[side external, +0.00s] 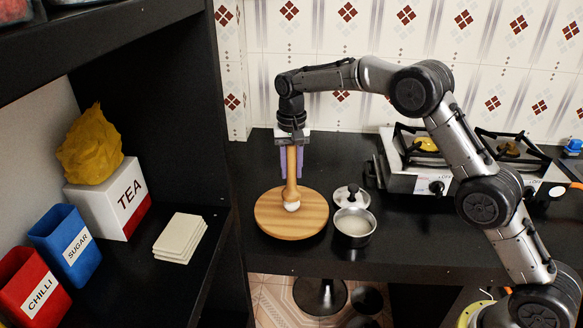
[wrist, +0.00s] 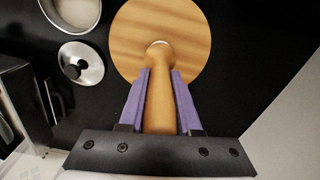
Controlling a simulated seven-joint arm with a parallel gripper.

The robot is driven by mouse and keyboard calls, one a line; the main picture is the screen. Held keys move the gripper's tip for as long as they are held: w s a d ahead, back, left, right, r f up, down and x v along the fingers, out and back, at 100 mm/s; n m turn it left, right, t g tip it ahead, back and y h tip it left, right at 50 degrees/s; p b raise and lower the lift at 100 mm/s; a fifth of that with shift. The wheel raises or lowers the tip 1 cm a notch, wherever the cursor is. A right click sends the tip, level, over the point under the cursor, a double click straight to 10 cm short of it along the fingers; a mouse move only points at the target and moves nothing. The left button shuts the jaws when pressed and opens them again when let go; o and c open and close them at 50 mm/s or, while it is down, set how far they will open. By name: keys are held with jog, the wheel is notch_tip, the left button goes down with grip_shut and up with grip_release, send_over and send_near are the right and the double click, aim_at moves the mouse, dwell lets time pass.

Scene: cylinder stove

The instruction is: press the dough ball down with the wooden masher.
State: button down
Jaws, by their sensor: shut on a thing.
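A white dough ball (side external: 292,206) sits on a round wooden board (side external: 272,220) on the black counter. The wooden masher (side external: 292,188) stands upright over the dough ball, its wide lower end at the ball's top; I cannot tell how hard it touches. My gripper (side external: 291,172) points down and its purple fingers are shut on the masher's handle. In the wrist view, the masher (wrist: 159,95) runs between the purple fingers of my gripper (wrist: 160,75). A thin white edge of the dough ball (wrist: 158,43) shows past the masher's end. The board (wrist: 135,35) lies beneath.
A steel pot (side external: 354,228) with pale contents stands right of the board, with its lid (side external: 351,196) behind it. A gas stove (side external: 410,180) is farther right. A shelf at left holds a tea box (side external: 112,202), blue sugar and red chilli containers, and stacked pale tiles (side external: 180,238).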

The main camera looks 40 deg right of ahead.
aim_at(292, 152)
jog(key=shift+s+f, duration=0.1)
jog(key=shift+f, duration=1.3)
dwell(2.0)
jog(key=shift+r, duration=0.1)
dwell(0.7)
jog(key=shift+r, duration=3.65)
